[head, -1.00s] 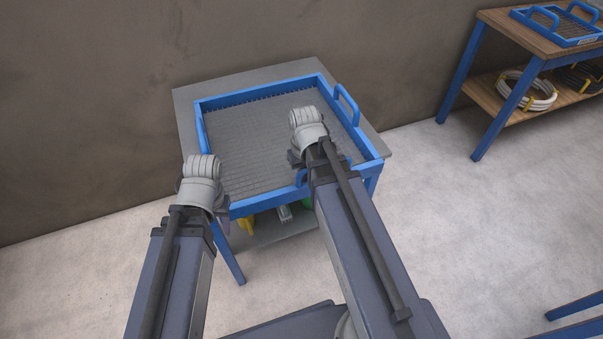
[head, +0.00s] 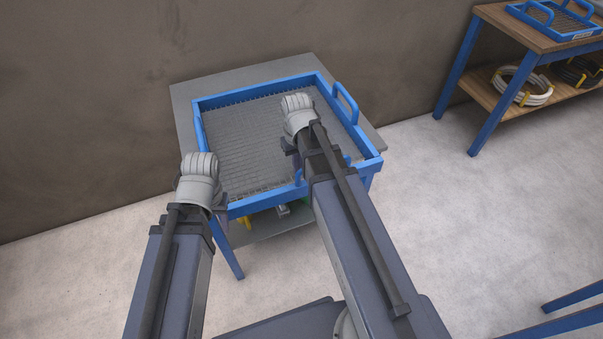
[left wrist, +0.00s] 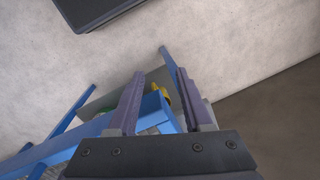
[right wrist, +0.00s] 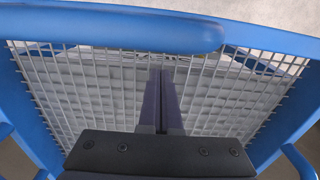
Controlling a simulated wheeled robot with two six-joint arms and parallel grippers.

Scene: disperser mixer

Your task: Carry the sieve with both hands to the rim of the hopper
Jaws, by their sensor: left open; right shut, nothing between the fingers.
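The sieve (head: 260,83) is a blue rectangular frame with grey wire mesh, lying on a grey-topped table with blue legs. One blue handle (head: 347,104) stands at its right side; another blue handle bar (right wrist: 110,27) crosses the top of the right wrist view. My left gripper (left wrist: 153,78) is open at the sieve's near left edge, and blue frame shows between its fingers in the left wrist view. Whether it touches is unclear. My right gripper (right wrist: 161,72) is shut and empty over the mesh. In the head view my wrists hide most of both grippers. I see no hopper.
A wooden table (head: 497,14) at the upper right carries another blue sieve (head: 560,38), with coiled hoses (head: 522,86) on its shelf. Yellow and green items sit on the shelf under the near table. A wall stands behind; the floor between the tables is clear.

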